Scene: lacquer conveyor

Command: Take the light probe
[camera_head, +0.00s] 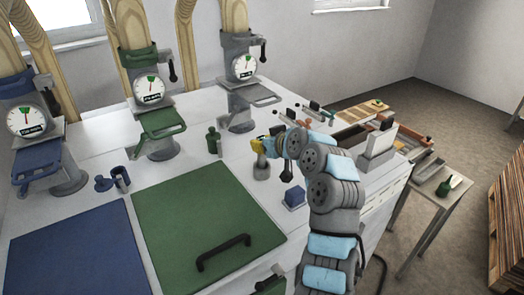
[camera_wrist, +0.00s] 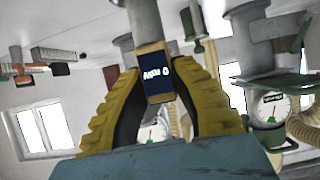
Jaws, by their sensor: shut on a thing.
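The light probe (camera_wrist: 158,75) shows in the wrist view as a small body with a dark, lit display and tan edges. My gripper (camera_wrist: 157,92) has its two yellow fingers shut on the probe, one on each side. In the head view my gripper (camera_head: 259,146) is over the white worktop, directly above a small grey holder (camera_head: 261,173). A pale neck shows between the fingers and the holder. I cannot tell whether the probe is clear of the holder. Most of the probe is hidden by the fingers in the head view.
A green bottle (camera_head: 213,140) stands left of my gripper, and a blue block (camera_head: 294,198) lies to its right. Blue, green and grey gauge stations (camera_head: 242,95) line the back. A green panel (camera_head: 200,220) with a black handle lies in front. Wooden trays (camera_head: 362,112) are at the right.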

